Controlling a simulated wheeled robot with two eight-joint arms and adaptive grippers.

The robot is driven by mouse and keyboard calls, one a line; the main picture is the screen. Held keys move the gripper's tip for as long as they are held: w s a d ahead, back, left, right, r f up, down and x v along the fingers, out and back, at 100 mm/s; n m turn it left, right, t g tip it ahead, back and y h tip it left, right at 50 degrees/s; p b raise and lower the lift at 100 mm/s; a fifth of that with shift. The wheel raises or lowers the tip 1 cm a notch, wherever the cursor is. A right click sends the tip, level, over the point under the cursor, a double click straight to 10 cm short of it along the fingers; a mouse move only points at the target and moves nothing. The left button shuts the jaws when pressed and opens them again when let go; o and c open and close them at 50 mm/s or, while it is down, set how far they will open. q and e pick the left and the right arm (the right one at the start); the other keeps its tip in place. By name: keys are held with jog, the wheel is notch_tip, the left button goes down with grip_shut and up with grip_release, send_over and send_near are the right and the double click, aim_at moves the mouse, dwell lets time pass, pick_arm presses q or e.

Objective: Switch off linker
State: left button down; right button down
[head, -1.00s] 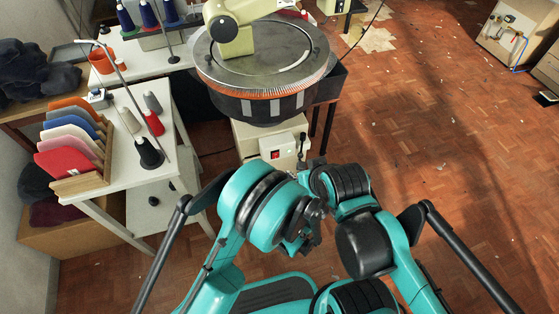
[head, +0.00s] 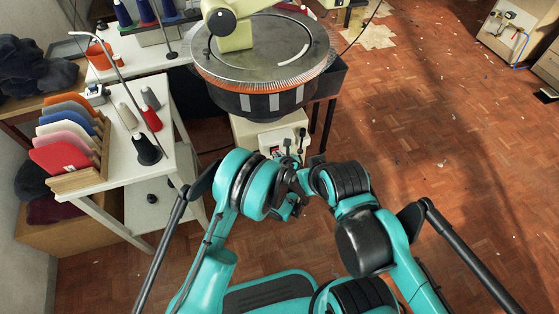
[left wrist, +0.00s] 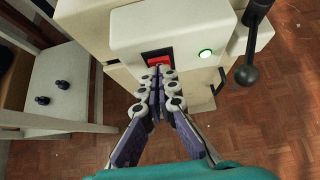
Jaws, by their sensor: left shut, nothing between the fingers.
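The linker (head: 262,98) is a round machine with a dark dial and an orange rim, on a cream pedestal. Its front box (left wrist: 185,30) carries a red rocker switch (left wrist: 160,59) in a black frame; a little of the switch shows in the head view (head: 273,150). In the head view my arm links largely hide the left gripper. I cannot make out my right gripper.
A black ball-ended lever (left wrist: 247,74) hangs close to the right of the box. A white table (head: 110,172) with yarn cones (head: 147,149) and a rack of coloured pieces (head: 80,182) stands left. The parquet floor at right (head: 460,150) is mostly clear.

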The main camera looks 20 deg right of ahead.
dwell(0.3)
pick_arm(q)
jog(key=shift+w+g+p, duration=0.45)
jog(key=shift+g+p, duration=0.15)
jog(key=shift+g, duration=0.2)
jog(key=shift+r, duration=0.1)
jog(key=shift+r+p, duration=0.3)
jog(key=shift+r, duration=0.5)
